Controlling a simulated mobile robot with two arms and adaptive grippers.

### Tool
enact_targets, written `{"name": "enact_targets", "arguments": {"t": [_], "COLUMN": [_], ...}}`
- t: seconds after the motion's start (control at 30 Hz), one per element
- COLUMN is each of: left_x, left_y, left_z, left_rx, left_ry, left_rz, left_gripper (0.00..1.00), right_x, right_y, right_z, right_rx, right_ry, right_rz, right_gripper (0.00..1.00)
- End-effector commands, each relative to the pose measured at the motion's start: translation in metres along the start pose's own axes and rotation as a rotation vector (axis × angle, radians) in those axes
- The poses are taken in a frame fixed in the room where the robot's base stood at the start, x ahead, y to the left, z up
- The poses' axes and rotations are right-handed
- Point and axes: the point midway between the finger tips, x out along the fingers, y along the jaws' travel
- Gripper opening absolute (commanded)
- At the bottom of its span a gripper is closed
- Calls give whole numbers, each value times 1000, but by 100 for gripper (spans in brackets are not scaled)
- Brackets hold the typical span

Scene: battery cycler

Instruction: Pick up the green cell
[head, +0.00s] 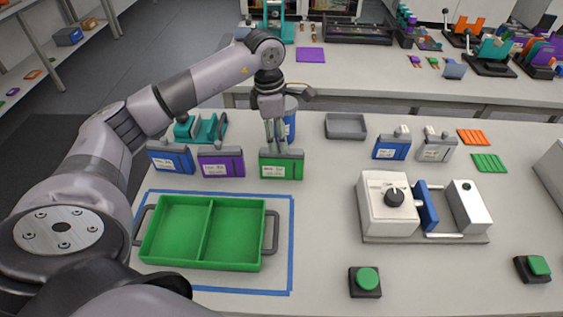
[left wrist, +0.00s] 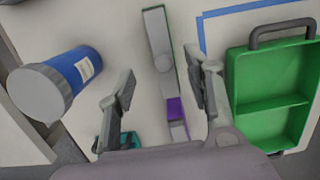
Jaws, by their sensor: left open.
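The green cell (head: 281,167) stands upright on the table with a white label and a grey top, at the right end of a row of three cells. My left gripper (head: 277,148) points down right over its top edge. In the left wrist view the cell's grey top (left wrist: 158,45) with a thin green side lies ahead between the two open fingers (left wrist: 160,82), with a gap on each side. Nothing is held. I cannot tell whether the fingertips are level with the cell's top or just above it. My right gripper is in neither view.
A purple cell (head: 221,164) and a blue cell (head: 171,158) stand left of it. A blue canister (head: 290,126) is close behind. A green two-part tray (head: 207,232) lies in front. A grey bin (head: 346,125) and a white clamp device (head: 387,205) stand right.

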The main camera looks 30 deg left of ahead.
Motion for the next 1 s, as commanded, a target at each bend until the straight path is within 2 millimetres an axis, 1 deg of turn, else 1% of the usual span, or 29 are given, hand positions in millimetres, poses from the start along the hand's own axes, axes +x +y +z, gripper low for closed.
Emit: {"name": "enact_targets", "arguments": {"t": [0.03, 0.1, 0.27, 0.37, 0.5, 0.63, 0.73, 0.93, 1.0], "left_x": [7, 16, 27, 34, 55, 72, 78, 78, 78], "left_y": [-1, 0, 0, -2, -6, -5, -5, -4, -4], "left_z": [0, 0, 0, -1, -2, -2, -2, -2, -2], "left_rx": [0, 0, 1, 1, -1, 0, 2, 2, 1], "left_ry": [2, 1, 0, 1, 2, -1, -1, -2, -2], "left_rz": [-3, -2, 1, -3, -5, -2, 0, 1, 1], "left_gripper": [47, 47, 47, 47, 47, 47, 47, 47, 42], "right_x": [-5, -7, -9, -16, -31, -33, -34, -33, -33], "right_y": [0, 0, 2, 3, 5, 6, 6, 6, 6], "right_z": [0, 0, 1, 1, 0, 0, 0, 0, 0], "right_rx": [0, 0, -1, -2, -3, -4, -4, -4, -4], "right_ry": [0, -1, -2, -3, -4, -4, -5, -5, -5], "right_rz": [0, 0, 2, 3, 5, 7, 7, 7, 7], "right_gripper": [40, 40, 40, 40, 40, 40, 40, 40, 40]}}
